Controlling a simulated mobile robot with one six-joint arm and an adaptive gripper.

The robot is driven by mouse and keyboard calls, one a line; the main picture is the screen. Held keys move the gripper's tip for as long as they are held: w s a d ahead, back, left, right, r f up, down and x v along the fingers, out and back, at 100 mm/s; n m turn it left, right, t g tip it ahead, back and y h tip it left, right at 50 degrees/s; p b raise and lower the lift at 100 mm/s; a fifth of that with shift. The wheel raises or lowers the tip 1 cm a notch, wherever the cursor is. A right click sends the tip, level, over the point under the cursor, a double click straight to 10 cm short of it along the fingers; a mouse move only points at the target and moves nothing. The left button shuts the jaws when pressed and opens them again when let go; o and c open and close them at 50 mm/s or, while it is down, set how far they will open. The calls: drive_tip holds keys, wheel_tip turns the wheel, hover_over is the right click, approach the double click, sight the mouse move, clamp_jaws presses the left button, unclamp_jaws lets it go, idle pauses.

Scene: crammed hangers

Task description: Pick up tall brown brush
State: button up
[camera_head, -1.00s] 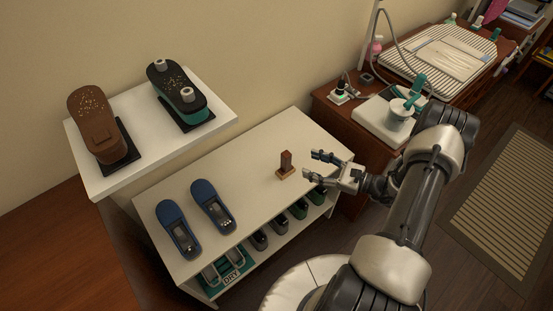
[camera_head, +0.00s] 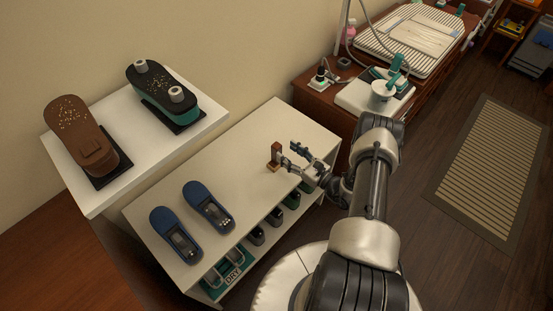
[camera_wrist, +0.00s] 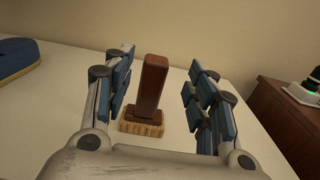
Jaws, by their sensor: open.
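The tall brown brush (camera_head: 277,155) stands upright on the white shelf top, its light bristles down and its dark brown handle up. In the wrist view the brush (camera_wrist: 152,88) stands between my two blue-padded fingers, a little beyond them and nearer the left finger. My gripper (camera_head: 291,155) is open and empty, at the right side of the brush in the head view. In the wrist view my gripper (camera_wrist: 163,92) shows a clear gap between the right finger and the brush.
Two blue shoes (camera_head: 192,220) lie on the left part of the white shelf unit (camera_head: 240,160). A raised white shelf (camera_head: 101,197) holds a brown and a green-black item. A brown cabinet (camera_head: 311,94) stands to the right. The shelf top around the brush is clear.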

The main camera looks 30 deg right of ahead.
sight(280, 148)
drive_tip(key=shift+b+x, duration=0.75)
drive_tip(key=shift+x, duration=2.35)
drive_tip(key=shift+a+f, duration=0.15)
drive_tip(key=shift+a, duration=0.05)
drive_tip(key=shift+c, duration=0.2)
drive_tip(key=c, duration=1.1)
wheel_tip(280, 148, up, 20)
drive_tip(key=p, duration=0.6)
